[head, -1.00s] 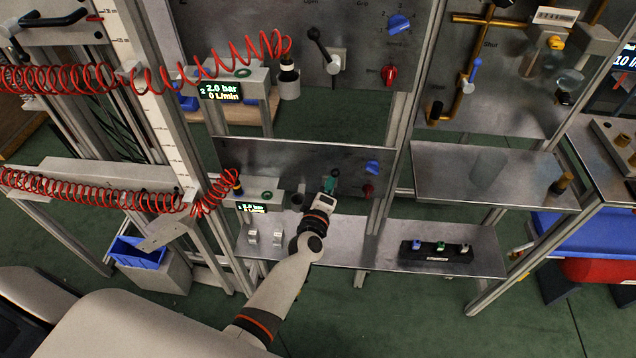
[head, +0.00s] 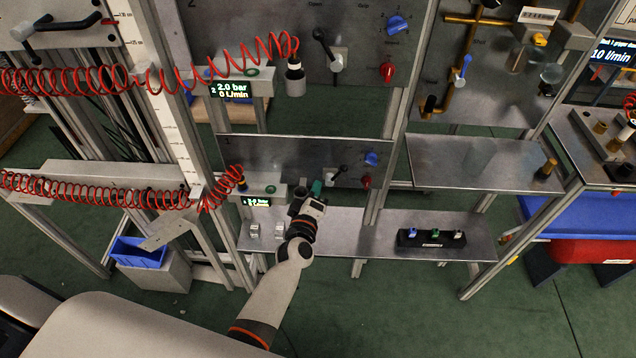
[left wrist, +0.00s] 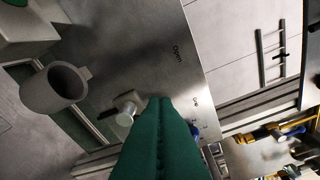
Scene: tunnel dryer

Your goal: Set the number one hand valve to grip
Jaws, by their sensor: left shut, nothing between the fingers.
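The number one hand valve (head: 337,178) is on the lower panel (head: 265,152). Its short black lever slants up and to the right. My left gripper (head: 316,187) has green fingers and is shut and empty, just left of the valve, apart from it in the head view. In the left wrist view the green fingers (left wrist: 158,140) cover part of the panel, with the light valve body (left wrist: 129,107) beside their tips. The word "Open" shows on the panel there; another label is mostly unreadable. My right gripper is not in view.
A blue knob (head: 371,158) and a red knob (head: 366,181) sit right of the valve. A grey cup holder (left wrist: 55,88) is nearby. The upper panel carries a similar black-lever valve (head: 325,48). Red coiled hoses (head: 100,188) hang at left. The lower shelf (head: 360,240) is partly clear.

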